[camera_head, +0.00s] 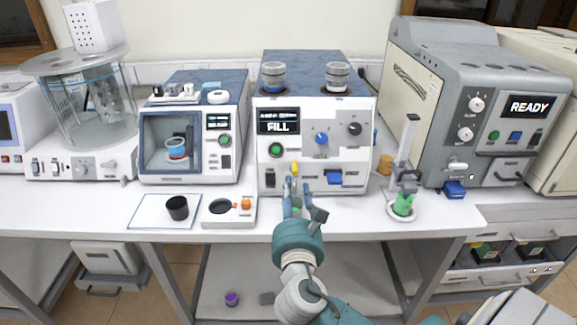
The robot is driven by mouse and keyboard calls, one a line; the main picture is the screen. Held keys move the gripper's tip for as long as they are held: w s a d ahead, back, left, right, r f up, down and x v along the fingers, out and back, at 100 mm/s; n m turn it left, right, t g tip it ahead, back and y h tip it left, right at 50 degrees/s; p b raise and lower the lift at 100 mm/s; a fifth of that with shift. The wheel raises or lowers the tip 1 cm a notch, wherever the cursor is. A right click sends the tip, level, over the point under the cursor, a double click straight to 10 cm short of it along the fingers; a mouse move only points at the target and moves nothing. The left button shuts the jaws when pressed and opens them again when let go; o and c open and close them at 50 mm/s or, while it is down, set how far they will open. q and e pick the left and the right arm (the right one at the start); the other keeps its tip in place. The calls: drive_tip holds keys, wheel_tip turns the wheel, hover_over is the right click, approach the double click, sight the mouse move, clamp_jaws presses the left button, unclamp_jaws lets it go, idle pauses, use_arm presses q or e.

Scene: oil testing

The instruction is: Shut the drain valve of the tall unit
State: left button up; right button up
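The tall white unit (265,183) with a dark blue top stands at the middle of the bench. Its display reads FILL. A small yellow handle (295,168) shows low on its front, and a blue part (334,177) sits to the right of it. I cannot tell which of these is the drain valve, or its position. My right gripper (296,188) reaches up from below, with its fingertips just under and beside the yellow handle. Whether it touches the handle, and how far its fingers are apart, is unclear. My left gripper is not in view.
Two capped jars (273,76) (338,76) stand on the unit. A small white device (229,218) and a black cup (177,207) are to the left. A stand with a green vessel (403,204) and a grey machine (440,100) reading READY are to the right.

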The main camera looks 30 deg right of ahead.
sight(295, 173)
drive_tip(key=p+x, duration=0.1)
drive_tip(key=x, duration=0.8)
drive_tip(key=shift+s+d, duration=0.15)
drive_tip(key=shift+w+d+p, duration=0.35)
drive_tip(key=shift+w+d, duration=0.05)
drive_tip(key=shift+w, duration=0.2)
drive_tip(key=shift+f, duration=0.1)
drive_tip(key=shift+c, duration=0.5)
clamp_jaws()
